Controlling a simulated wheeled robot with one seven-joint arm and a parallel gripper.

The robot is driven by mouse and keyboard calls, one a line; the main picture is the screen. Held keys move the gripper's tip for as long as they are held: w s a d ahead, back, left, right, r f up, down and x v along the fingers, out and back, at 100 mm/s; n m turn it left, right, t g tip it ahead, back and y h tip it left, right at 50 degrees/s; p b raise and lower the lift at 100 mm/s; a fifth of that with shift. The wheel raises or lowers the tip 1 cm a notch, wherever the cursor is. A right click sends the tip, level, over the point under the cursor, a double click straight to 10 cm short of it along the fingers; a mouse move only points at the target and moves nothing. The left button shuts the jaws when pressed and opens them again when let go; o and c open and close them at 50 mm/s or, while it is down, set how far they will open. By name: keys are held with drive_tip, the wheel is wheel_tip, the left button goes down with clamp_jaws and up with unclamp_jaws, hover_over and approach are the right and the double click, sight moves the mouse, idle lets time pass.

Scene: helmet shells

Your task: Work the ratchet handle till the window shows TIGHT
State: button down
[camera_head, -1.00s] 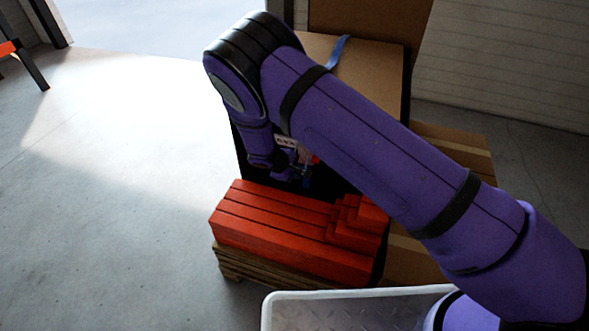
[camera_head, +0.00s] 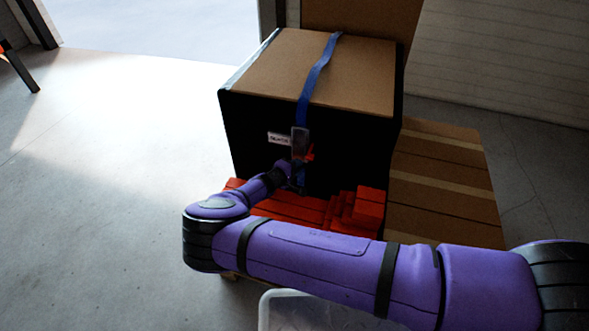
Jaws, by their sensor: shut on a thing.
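A blue strap (camera_head: 316,75) runs over the top of a large crate (camera_head: 250,84) and down its dark front face. The grey ratchet (camera_head: 300,138) hangs on that face at the strap's lower end, with a red part (camera_head: 310,153) at its right side, likely the handle. A small white window (camera_head: 279,139) sits just left of the ratchet. Its dark lettering is too small to read surely. My gripper (camera_head: 301,176) is at the ratchet's lower end, shut on the handle. The fingertips are small and partly hidden.
Red stacked pieces (camera_head: 369,209) lie in front of the crate, partly behind my arm. Cardboard boxes (camera_head: 445,185) stand at the right. A pale tray (camera_head: 268,311) is at the bottom edge. The floor at left is clear.

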drive_tip(key=shift+w+d+f+t+h, duration=0.15)
drive_tip(key=shift+w+d+t+h, duration=0.1)
drive_tip(key=shift+w+t+h, duration=0.25)
drive_tip(key=c, duration=1.3)
unclamp_jaws()
drive_tip(key=shift+w, duration=0.1)
drive_tip(key=v, duration=1)
drive_tip(key=shift+s+a+r, duration=0.2)
drive_tip(key=shift+s, duration=0.1)
